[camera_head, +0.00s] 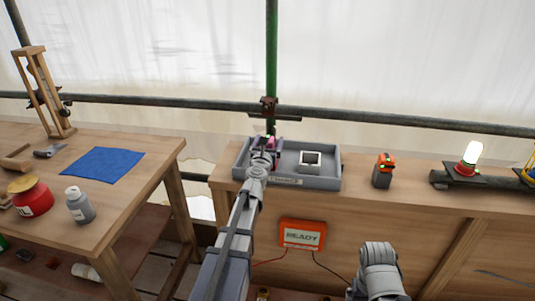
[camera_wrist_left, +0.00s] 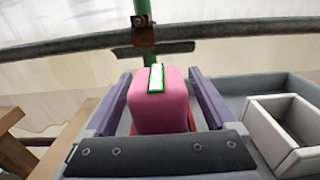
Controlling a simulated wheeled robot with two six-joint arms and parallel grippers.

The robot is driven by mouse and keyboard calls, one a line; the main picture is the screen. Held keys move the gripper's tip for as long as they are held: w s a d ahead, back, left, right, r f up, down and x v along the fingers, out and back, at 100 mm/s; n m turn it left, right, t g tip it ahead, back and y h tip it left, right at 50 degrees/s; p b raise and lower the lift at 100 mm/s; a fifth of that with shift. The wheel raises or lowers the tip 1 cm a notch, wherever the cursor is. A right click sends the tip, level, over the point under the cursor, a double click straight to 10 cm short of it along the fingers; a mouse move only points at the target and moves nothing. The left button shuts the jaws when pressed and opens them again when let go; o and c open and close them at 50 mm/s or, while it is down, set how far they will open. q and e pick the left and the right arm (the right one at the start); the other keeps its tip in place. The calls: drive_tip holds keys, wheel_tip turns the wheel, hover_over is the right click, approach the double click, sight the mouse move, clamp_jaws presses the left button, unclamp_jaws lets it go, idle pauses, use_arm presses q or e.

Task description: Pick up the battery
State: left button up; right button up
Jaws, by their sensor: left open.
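A pink block with a green and white strip on top, which I take for the battery (camera_wrist_left: 172,112), stands upright at the left end of the grey tray (camera_head: 330,183). My left gripper (camera_wrist_left: 158,88) is open, with one purple finger on each side of the block. I cannot tell whether either finger touches it. In the head view my left gripper (camera_head: 265,147) reaches into the tray and hides most of the block. The block's lower part is hidden in the wrist view. My right gripper is not in view.
A small white open box (camera_head: 311,168) sits in the tray, right of the block. A black and orange device (camera_head: 383,171) and a lit red lamp (camera_head: 467,165) stand further right. A green pole (camera_head: 271,60) and a horizontal pipe (camera_head: 200,105) run behind the tray.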

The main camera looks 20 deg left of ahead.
use_arm(q)
clamp_jaws()
idle(0.6)
